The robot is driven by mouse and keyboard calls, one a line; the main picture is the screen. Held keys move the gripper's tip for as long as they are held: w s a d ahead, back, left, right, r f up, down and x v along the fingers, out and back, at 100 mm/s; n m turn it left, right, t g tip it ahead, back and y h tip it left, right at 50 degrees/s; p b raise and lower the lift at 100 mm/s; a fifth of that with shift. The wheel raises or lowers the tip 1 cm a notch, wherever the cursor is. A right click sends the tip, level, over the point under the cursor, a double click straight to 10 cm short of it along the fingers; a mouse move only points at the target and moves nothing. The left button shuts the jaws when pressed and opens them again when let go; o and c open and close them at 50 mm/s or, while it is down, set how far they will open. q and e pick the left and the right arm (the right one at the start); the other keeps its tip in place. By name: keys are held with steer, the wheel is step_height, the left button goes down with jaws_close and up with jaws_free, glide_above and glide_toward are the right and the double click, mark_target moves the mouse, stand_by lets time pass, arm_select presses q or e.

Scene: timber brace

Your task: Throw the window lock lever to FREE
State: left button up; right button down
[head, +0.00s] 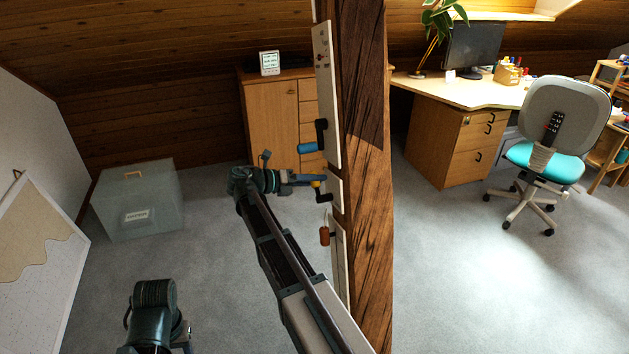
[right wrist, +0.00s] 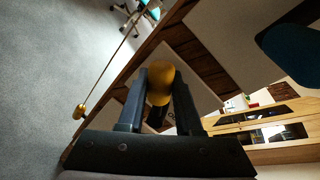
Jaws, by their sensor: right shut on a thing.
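A timber post (head: 366,200) stands in the middle of the head view, with pale boards on its left face. A black crank lever with a yellow grip (head: 317,184) sits on the middle board. My right gripper (head: 318,181) is at this grip; the right wrist view shows the yellow grip (right wrist: 160,84) between its two fingers. A second black crank with a blue grip (head: 308,148) is just above. An orange-brown handle (head: 325,236) hangs below. I cannot read the board labels or tell the lever's setting. My left gripper is not clearly visible.
A translucent box (head: 138,200) stands on the carpet at left. A wooden cabinet (head: 270,120) is behind the post. A desk (head: 455,92) and a swivel chair (head: 552,130) are at right. Carpet left of the post is mostly free.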

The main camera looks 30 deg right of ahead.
steer(key=c, duration=0.9)
jaws_free()
steer(key=shift+o, duration=0.2)
steer(key=p+v, duration=0.3)
steer(key=v, duration=1)
steer(key=shift+w+a, duration=0.15)
steer(key=shift+a, duration=0.25)
